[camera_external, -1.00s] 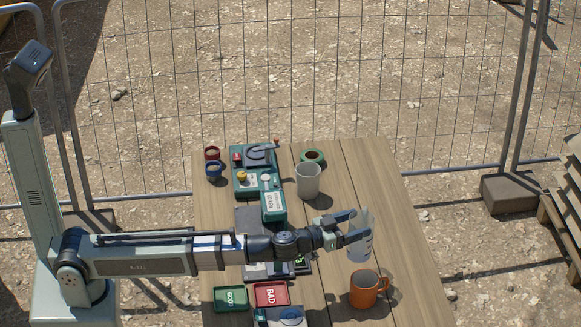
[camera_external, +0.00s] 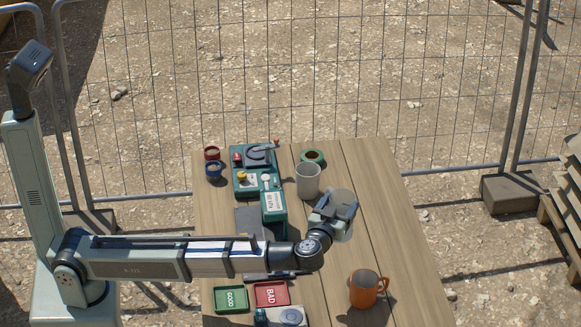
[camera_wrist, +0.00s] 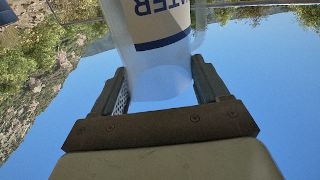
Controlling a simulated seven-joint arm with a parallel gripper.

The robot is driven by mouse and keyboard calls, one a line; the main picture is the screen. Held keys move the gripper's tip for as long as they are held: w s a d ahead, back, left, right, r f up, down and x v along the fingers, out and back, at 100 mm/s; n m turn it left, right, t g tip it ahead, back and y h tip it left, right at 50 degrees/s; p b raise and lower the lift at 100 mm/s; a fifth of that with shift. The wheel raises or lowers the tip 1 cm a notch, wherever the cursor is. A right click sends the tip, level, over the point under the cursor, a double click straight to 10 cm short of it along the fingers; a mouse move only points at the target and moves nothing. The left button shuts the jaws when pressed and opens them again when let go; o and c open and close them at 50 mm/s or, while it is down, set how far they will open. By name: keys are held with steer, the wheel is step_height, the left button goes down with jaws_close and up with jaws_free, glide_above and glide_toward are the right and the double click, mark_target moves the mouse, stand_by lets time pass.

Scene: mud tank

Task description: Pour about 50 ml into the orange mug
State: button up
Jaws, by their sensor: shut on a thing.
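The orange mug (camera_external: 364,290) stands upright near the front right of the table, its handle to the right. My gripper (camera_external: 341,208) is shut on a clear jug (camera_external: 341,229), held above the table behind and to the left of the mug, apart from it. In the wrist view the jug (camera_wrist: 160,75) sits between both fingers, with a label reading "TER" and a dark blue band. The gripper partly hides the jug in the external view. I cannot tell how much liquid is in it.
A pale cup (camera_external: 307,181) stands just behind my gripper. Green (camera_external: 231,299) and red (camera_external: 271,294) trays lie at front left. The table's right side is clear.

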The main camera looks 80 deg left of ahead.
steer(key=shift+s+d+f, duration=0.1)
steer(key=shift+s+f, duration=0.05)
steer(key=shift+f, duration=2.95)
steer(key=shift+s+d+f, duration=0.1)
steer(key=shift+f, duration=2.95)
steer(key=shift+y, duration=0.3)
steer(key=w+d+r+m+t, duration=0.2)
steer(key=d+r+m+t, duration=0.4)
steer(key=m, duration=0.9)
steer(key=t, duration=0.3)
steer(key=shift+w+d+r+t, duration=0.2)
steer(key=shift+w+d+t, duration=0.1)
steer(key=shift+w+d, duration=0.1)
steer(key=shift+d+r+m+t+h, duration=0.15)
steer(key=shift+m+t+h, duration=0.55)
steer(key=shift+m, duration=0.8)
steer(key=shift+w+d+m+t+h, duration=0.25)
steer(key=shift+d+m+t+h, duration=0.3)
steer(key=shift+m, duration=0.35)
steer(key=shift+a, duration=0.15)
